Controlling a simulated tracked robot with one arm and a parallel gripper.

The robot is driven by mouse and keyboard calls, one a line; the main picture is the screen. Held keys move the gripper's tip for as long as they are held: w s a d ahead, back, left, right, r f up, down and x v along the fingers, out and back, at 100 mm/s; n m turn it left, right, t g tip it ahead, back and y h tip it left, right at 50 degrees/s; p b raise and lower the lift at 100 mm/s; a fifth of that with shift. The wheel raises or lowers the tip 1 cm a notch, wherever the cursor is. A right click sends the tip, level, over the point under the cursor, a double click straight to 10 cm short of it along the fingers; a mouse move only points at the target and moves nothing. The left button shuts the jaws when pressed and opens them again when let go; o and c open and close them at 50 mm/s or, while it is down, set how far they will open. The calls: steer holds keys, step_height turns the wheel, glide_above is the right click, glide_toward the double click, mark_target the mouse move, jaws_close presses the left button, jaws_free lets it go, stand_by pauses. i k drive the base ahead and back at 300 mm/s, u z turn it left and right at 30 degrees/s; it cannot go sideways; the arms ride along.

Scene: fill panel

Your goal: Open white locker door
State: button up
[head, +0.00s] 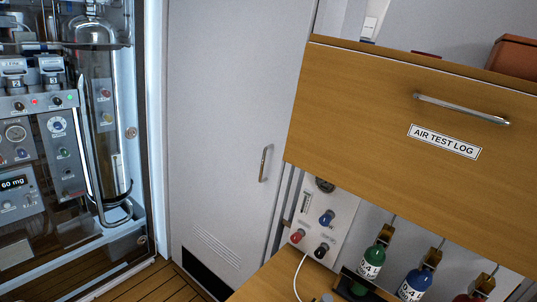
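The white locker door (222,110) is a tall pale panel left of centre in the head view. It looks shut. A slim vertical metal handle (265,163) is on its right side, close to the wooden cabinet. Slanted vent slots (215,243) and a dark opening are near its bottom. My gripper does not show in the head view, so its place relative to the handle cannot be seen.
A wooden drawer front (370,125) labelled AIR TEST LOG juts out at the right, with a metal handle (462,109). Below it are a valve panel (322,215) and several bottles (371,262) by a wooden surface. A lit equipment cabinet (75,150) stands left. Plank floor (155,283) shows below.

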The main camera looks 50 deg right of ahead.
mark_target(234, 66)
steer(key=z, duration=0.2)
steer(key=i, duration=1.2)
steer(key=z, duration=0.2)
